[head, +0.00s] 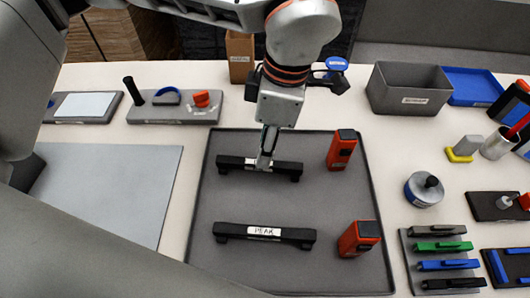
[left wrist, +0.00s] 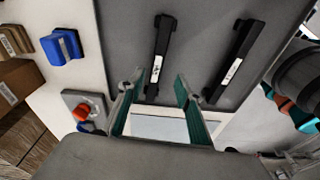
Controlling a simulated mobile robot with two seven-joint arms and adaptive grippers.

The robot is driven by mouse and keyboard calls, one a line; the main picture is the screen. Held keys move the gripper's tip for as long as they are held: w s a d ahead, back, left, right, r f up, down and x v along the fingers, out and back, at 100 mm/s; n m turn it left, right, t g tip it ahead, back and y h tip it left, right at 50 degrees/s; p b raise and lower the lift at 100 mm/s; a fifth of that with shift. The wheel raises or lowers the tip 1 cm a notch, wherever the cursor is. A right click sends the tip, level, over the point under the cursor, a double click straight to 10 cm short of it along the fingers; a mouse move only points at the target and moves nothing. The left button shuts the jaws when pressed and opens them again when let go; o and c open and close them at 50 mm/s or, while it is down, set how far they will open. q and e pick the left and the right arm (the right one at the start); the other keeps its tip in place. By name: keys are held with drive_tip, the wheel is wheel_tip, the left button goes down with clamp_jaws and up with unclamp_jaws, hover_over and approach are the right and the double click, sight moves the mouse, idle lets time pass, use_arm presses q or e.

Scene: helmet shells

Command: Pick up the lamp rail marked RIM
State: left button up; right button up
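The far dark rail (head: 230,162) lies on the grey tray (head: 212,195). Its white label is partly covered by my left gripper and I cannot read it. It also shows in the left wrist view (left wrist: 163,35). The near rail (head: 232,229) reads PEAK and lies parallel to it; it is also in the left wrist view (left wrist: 241,45). My left gripper (head: 264,163) points down at the middle of the far rail. In the left wrist view its teal fingers (left wrist: 160,76) stand apart, one on each side of that rail, with gaps visible. My right gripper is not seen.
Two orange blocks (head: 342,148) (head: 358,238) stand at the tray's right side. A grey bin (head: 409,90) is behind right. A rack of coloured bars (head: 441,246) sits right of the tray. A pale board (head: 110,185) lies left. The tray between the rails is clear.

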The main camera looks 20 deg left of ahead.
use_arm(q)
drive_tip(key=f, duration=0.2)
drive_tip(key=a+f, duration=0.1)
drive_tip(key=f, duration=0.2)
drive_tip(key=f+b, duration=0.1)
drive_tip(key=f, duration=0.1)
drive_tip(key=shift+w+a+f, duration=0.15)
drive_tip(key=shift+a+f, duration=0.05)
drive_tip(key=shift+a, duration=0.15)
clamp_jaws()
